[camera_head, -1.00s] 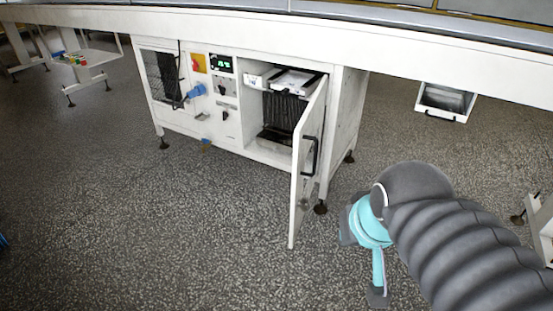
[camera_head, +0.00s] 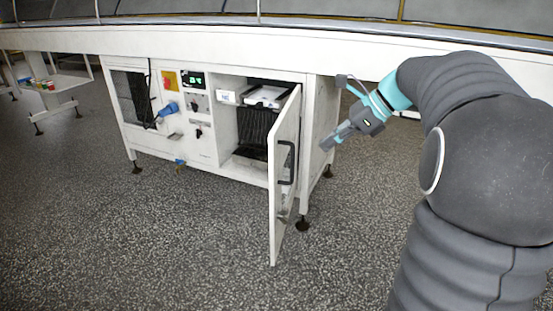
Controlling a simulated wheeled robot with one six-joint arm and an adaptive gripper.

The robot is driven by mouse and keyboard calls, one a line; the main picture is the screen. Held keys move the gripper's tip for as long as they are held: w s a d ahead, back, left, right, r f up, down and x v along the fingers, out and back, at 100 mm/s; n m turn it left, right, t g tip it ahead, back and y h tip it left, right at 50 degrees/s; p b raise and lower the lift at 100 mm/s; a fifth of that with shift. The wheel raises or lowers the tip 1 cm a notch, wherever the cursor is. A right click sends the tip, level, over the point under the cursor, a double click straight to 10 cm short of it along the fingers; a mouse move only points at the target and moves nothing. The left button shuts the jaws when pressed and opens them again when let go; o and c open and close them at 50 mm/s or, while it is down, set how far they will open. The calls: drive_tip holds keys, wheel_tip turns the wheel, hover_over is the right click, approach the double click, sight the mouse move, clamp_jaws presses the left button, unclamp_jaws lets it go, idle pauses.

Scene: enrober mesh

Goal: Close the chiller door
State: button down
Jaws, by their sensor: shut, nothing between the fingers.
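The chiller door (camera_head: 280,206) is a white panel with a dark vertical handle (camera_head: 287,163) on its right-hand face. It stands swung out from the white chiller cabinet (camera_head: 221,143), and the compartment behind it shows dark fins. My gripper (camera_head: 326,145) is shut and empty. In the picture it is to the right of the door and its handle, in front of the cabinet's right side, pointing down and left. A gap shows between the fingertips and the handle; the depth between them is hard to tell.
The cabinet front carries a red and yellow switch (camera_head: 170,81), a green display (camera_head: 193,79) and a blue plug (camera_head: 168,109). A long white conveyor frame (camera_head: 230,42) runs above. The speckled floor in front of the door is clear. A small table (camera_head: 62,82) stands far left.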

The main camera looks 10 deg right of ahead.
drive_tip(key=b, duration=0.2)
approach(274, 167)
drive_tip(key=shift+m, duration=0.3)
drive_tip(key=x, duration=0.5)
drive_tip(key=shift+f, duration=0.6)
drive_tip(key=shift+w+a, duration=0.2)
drive_tip(key=shift+a, duration=0.1)
